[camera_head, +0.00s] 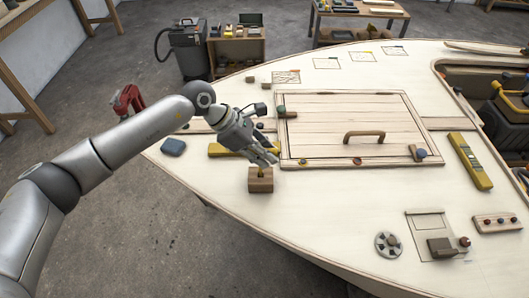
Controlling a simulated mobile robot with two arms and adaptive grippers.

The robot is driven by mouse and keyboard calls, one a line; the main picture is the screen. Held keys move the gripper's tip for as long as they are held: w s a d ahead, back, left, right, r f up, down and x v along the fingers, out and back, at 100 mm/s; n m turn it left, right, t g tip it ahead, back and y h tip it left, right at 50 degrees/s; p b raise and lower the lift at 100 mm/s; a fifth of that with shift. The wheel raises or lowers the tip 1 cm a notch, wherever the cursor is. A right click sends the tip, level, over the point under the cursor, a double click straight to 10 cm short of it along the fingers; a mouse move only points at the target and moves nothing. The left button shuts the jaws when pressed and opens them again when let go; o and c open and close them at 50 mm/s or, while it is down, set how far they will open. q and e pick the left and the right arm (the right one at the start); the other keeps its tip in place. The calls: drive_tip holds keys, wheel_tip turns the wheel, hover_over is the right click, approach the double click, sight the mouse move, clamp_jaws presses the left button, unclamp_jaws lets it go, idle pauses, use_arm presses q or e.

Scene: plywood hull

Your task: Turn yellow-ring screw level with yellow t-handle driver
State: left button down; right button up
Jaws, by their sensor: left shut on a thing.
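My left gripper (268,157) comes in from the left, pointing down and right above a small wooden block (260,184). It is shut on what looks like the yellow t-handle driver (261,173). A short yellow part shows between the fingers and the block; the fingers hide the handle. I cannot tell whether the driver still sits in the block. A small yellow-ringed screw (304,161) sits on the front edge of the hatch panel (325,125), right of the gripper. Its height against the surface is too small to tell. My right gripper is not in view.
A yellow tool (218,150) lies behind the gripper, partly hidden. The hatch carries a wooden handle (364,137) and a blue-marked block (420,153). A yellow level (470,160) and a round disc (388,244) lie to the right. Front deck is mostly clear.

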use_arm(q)
drive_tip(key=shift+f+b, duration=0.9)
drive_tip(key=shift+f, duration=0.15)
drive_tip(key=c, duration=1.3)
unclamp_jaws()
drive_tip(key=shift+o, duration=0.2)
drive_tip(key=v, duration=1.2)
